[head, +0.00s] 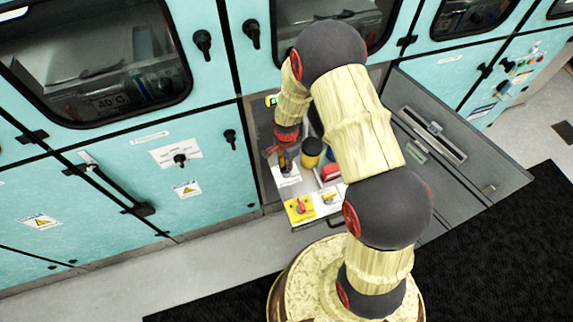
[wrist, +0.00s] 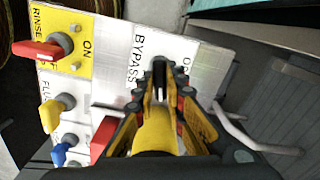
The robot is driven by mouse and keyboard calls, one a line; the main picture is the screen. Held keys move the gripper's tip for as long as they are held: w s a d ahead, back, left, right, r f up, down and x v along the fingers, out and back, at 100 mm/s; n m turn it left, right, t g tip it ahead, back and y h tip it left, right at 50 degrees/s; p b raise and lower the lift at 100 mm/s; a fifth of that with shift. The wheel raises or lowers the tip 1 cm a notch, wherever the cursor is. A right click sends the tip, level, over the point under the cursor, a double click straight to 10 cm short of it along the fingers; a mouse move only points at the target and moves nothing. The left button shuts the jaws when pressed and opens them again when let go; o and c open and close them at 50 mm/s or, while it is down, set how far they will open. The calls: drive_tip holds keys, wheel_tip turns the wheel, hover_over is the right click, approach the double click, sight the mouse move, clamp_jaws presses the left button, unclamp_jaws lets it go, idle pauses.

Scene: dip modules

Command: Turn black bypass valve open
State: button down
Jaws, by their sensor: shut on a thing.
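The panel (wrist: 120,62) carries a white plate with the word BYPASS and a second label, partly hidden, beginning "OP". The black bypass valve (wrist: 159,68) shows only as a narrow dark piece between my fingertips; the rest of it is hidden. My gripper (wrist: 160,88) is shut on it, with the yellow-and-black fingers on either side. In the head view my gripper (head: 285,158) is at the left part of the panel inside the open cabinet. The handle's exact angle cannot be told.
A red handle (wrist: 38,50) on a yellow RINSE/ON plate, a yellow knob (wrist: 52,114) and a blue knob (wrist: 62,154) sit left of my fingers. A bent metal handle (wrist: 245,138) is at right. The open cabinet door (head: 465,150) stands right of my arm.

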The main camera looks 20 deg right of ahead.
drive_tip(key=n, duration=0.3)
drive_tip(key=shift+n, duration=0.4)
drive_tip(key=n, duration=0.3)
drive_tip(key=shift+n+p, duration=0.3)
drive_tip(key=shift+p, duration=0.05)
drive_tip(key=n, duration=0.3)
drive_tip(key=shift+n, duration=2.1)
drive_tip(key=c, duration=1.9)
unclamp_jaws()
drive_tip(key=shift+o, duration=0.3)
